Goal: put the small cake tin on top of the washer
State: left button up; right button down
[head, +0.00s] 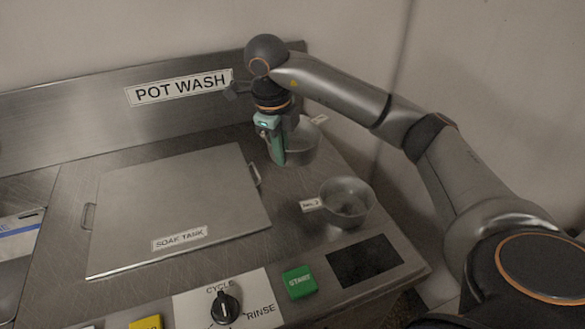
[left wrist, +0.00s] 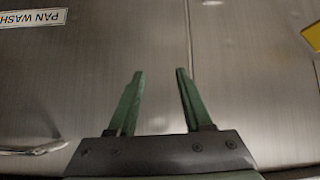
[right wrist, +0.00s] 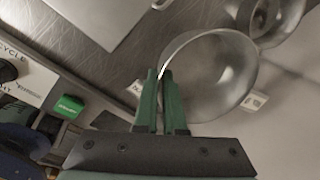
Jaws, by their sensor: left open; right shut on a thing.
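My right gripper (head: 278,160) is shut on the wall of a round grey metal tin (head: 301,142), at the back right of the steel unit marked POT WASH (head: 215,160). The held tin fills the middle of the right wrist view (right wrist: 215,75), beside the closed fingers (right wrist: 160,80); a small label (head: 320,119) sticks out from it. I cannot tell whether its base touches the steel. A second round tin (head: 346,198) with a label stands in front of it. My left gripper (left wrist: 160,80) is open and empty over bare steel, and outside the head view.
A flat lid marked SOAK TANK (head: 175,205) covers the middle. A dial (head: 226,302), green START button (head: 299,282) and dark panel (head: 364,261) line the front. Another metal vessel (right wrist: 275,20) shows behind the held tin. Walls close off the back and right.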

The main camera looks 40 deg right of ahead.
aim_at(299, 148)
jog(key=d, duration=0.1)
jog(key=w+d+f, duration=0.1)
jog(key=d+f, duration=0.1)
jog(key=d, duration=0.1)
jog(key=shift+w+d+p, duration=0.1)
jog(key=shift+w+p, duration=0.2)
jog(key=d+f, duration=0.1)
jog(key=w+d+f, duration=0.1)
jog(key=f, duration=0.1)
jog(key=d+f, duration=0.1)
jog(key=f, duration=0.1)
jog(key=shift+w+d, duration=0.25)
jog(key=shift+w, duration=0.05)
jog(key=f, duration=0.1)
jog(key=f+p, duration=0.1)
jog(key=f, duration=0.1)
jog(key=shift+w+d+f, duration=0.1)
jog(key=shift+d, duration=0.1)
jog(key=shift+f, duration=0.2)
jog(key=shift+f, duration=0.2)
jog(key=c, duration=1)
grip_release()
jog(key=shift+r, duration=0.1)
